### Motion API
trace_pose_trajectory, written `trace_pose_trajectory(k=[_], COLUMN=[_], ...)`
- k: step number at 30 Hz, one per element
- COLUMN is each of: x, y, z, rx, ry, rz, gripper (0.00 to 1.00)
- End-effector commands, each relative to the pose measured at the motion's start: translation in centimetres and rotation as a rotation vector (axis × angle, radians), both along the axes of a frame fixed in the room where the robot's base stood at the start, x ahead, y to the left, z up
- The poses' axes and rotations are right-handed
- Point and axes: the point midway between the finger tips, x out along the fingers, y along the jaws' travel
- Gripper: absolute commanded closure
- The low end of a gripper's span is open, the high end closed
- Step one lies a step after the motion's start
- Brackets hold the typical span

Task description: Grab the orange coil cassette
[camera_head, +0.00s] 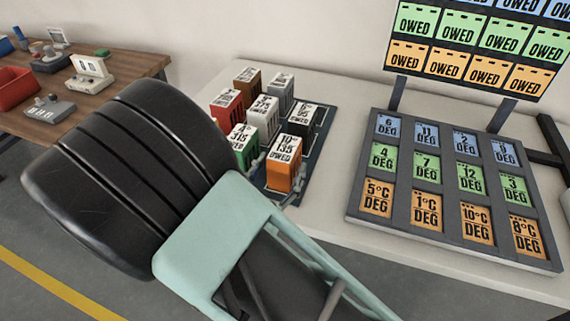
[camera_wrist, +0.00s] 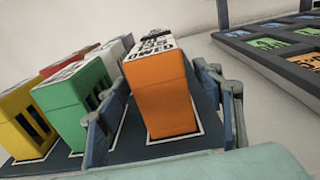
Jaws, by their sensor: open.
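The orange coil cassette (camera_head: 279,176) stands upright at the near right corner of a dark tray (camera_head: 317,148), with a white label on top. It also shows in the wrist view (camera_wrist: 163,98), inside a white outline. My gripper (camera_head: 278,170) is open, with one finger on each side of the orange cassette. In the wrist view the left finger is between the orange and green cassettes, and the right finger is along the orange cassette's right side. Whether either finger touches the cassette cannot be told.
The green cassette (camera_wrist: 77,108) stands close on the left, with a yellow cassette (camera_wrist: 25,124) beyond it. White (camera_head: 263,118), black (camera_head: 301,126) and other cassettes stand behind. A sloped label board (camera_head: 354,205) is to the right, with bare white table between.

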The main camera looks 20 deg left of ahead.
Motion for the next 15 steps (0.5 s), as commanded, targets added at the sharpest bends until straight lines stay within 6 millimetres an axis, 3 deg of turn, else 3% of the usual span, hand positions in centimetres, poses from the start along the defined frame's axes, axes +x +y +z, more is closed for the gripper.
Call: trace_pose_trajectory(k=[6, 14, 15], x=[2.6, 2.9, 2.9], y=[-0.3, -0.3, -0.3], z=[-0.1, -0.1, -0.1], rx=[0.0, 0.0, 0.0], ry=[0.0, 0.0, 0.0], rz=[-0.001, -0.001, -0.001], gripper=[0.39, 0.39, 0.44])
